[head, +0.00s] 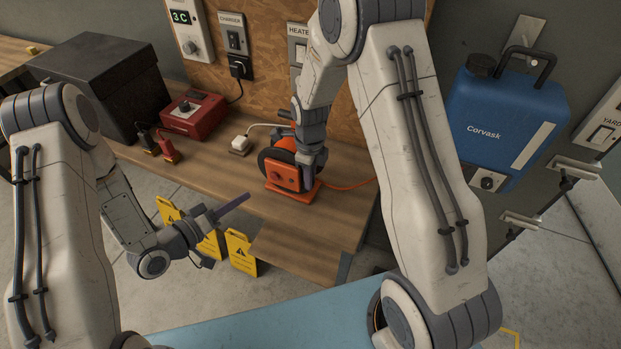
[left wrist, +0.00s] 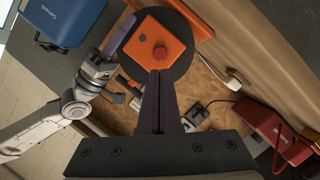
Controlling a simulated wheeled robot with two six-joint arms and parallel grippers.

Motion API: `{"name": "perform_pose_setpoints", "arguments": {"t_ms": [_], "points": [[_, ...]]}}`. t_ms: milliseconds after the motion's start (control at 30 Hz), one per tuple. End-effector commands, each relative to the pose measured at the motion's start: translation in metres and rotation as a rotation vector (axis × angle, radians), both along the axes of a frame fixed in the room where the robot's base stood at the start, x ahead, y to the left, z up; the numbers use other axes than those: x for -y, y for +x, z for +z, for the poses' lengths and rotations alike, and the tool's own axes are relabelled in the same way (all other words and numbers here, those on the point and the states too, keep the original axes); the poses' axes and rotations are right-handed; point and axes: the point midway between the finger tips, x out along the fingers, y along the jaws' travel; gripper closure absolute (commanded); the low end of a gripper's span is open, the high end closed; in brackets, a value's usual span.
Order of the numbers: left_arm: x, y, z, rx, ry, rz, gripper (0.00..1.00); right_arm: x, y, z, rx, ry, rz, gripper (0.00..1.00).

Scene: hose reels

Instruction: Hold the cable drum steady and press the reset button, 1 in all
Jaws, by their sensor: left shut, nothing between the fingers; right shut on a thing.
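The cable drum (head: 287,181) stands on the wooden bench, with a black reel and an orange housing. It also shows in the left wrist view (left wrist: 149,35). The round red reset button (left wrist: 160,52) is on the housing's face. My right gripper (head: 308,170) comes down on the drum's right side and is shut on it; the left wrist view shows its dark fingers against the housing's edge. My left gripper (head: 247,196) is shut and empty, in front of the drum in the head view. In the left wrist view its fingertips (left wrist: 159,73) appear just below the button, apparently short of it.
An orange cable (head: 350,185) runs right from the drum. A white plug (head: 239,145), a red box (head: 193,115) and a black case (head: 105,80) stand left of it. A blue canister (head: 505,120) is at right. Yellow signs (head: 240,252) stand below the bench.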

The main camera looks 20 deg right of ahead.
Motion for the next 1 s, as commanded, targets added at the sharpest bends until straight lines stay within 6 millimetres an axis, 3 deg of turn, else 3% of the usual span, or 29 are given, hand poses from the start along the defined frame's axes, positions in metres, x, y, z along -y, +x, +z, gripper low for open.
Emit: {"name": "perform_pose_setpoints", "arguments": {"t_ms": [633, 1000], "points": [[0.002, 0.0, 0.0, -0.014, 0.013, -0.002, 1.0, 0.0, 0.001, 0.001, 0.003, 0.0, 0.001, 1.0], [0.015, -0.017, -0.011, -0.382, 0.246, 0.106, 1.0, 0.0, 0.001, 0.001, 0.003, 0.0, 0.001, 1.0]]}}
